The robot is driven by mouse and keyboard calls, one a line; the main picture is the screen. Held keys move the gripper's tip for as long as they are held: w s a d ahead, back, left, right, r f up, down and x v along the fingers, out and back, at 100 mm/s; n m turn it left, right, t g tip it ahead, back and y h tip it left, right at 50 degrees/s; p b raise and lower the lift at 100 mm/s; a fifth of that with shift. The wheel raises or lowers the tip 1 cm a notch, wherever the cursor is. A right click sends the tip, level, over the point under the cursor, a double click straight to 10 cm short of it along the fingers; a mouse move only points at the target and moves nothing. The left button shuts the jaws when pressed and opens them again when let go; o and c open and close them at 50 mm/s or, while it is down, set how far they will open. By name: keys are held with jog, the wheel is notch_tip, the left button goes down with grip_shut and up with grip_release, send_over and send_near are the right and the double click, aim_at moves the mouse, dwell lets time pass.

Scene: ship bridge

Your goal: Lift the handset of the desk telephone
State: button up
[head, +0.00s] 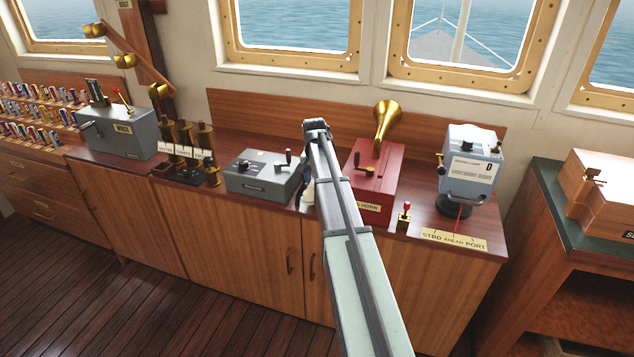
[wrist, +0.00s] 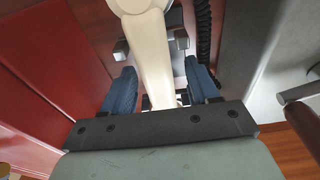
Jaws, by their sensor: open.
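The desk telephone's cream handset (wrist: 152,60) runs lengthwise through the middle of the wrist view, with a rounded end at the top edge. My gripper (wrist: 160,88) is open, its two blue-padded fingers on either side of the handset's grip. A gap shows at least in part between fingers and handset; contact lower down cannot be told. A black coiled cord (wrist: 203,38) hangs to the right of the handset. In the head view my arm hides the gripper and most of the telephone; only a small cream part (head: 308,192) shows left of the arm.
A red horn box (head: 371,180) with a brass horn stands close right of my arm. A grey box with a crank (head: 264,174) stands close left. A light blue device (head: 471,165) and a small red-tipped lever (head: 404,215) are farther right. Windows line the wall behind.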

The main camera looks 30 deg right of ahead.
jog(key=shift+c, duration=0.2)
grip_shut()
dwell(0.3)
jog(key=shift+r, duration=0.1)
